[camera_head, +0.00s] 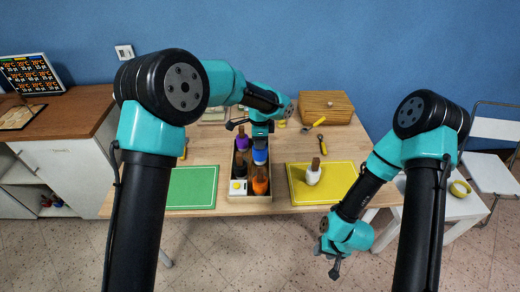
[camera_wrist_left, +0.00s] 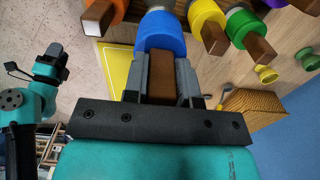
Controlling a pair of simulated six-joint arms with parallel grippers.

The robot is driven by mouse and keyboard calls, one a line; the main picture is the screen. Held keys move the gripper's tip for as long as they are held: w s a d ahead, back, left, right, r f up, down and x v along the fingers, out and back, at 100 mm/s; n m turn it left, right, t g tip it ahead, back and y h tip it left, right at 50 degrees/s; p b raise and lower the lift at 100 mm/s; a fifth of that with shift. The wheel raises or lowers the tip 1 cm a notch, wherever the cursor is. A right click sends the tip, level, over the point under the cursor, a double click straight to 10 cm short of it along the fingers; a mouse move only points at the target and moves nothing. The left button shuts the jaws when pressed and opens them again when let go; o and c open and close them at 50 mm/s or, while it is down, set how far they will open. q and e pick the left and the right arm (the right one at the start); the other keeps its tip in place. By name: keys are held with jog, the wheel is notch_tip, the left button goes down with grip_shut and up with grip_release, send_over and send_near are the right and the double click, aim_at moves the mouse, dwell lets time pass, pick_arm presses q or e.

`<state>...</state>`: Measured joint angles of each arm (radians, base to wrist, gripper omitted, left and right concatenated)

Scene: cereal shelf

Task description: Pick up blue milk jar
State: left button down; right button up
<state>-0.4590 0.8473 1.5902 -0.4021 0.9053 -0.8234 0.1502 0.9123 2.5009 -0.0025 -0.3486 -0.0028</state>
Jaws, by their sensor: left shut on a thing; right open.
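The blue milk jar (camera_head: 260,154) is in the wooden box in the head view, among other jars. Its round blue body (camera_wrist_left: 163,30) and brown neck (camera_wrist_left: 161,76) show in the left wrist view. My left gripper (camera_head: 261,137) is over the jar, its two fingers closed on either side of the brown neck. I cannot tell whether the jar is lifted off the box floor. My right gripper (camera_head: 335,273) is open and empty, low in front of the table; its arm also shows in the left wrist view.
The box (camera_head: 249,197) also holds purple (camera_head: 242,142), orange (camera_head: 261,182) and other jars close by. A white jar (camera_head: 313,174) stands on a yellow mat (camera_head: 340,180). A green mat (camera_head: 192,188) lies bare at left. A wooden bread box (camera_head: 326,106) stands at the back right.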

pick_arm(q)
jog(key=shift+r, duration=0.4)
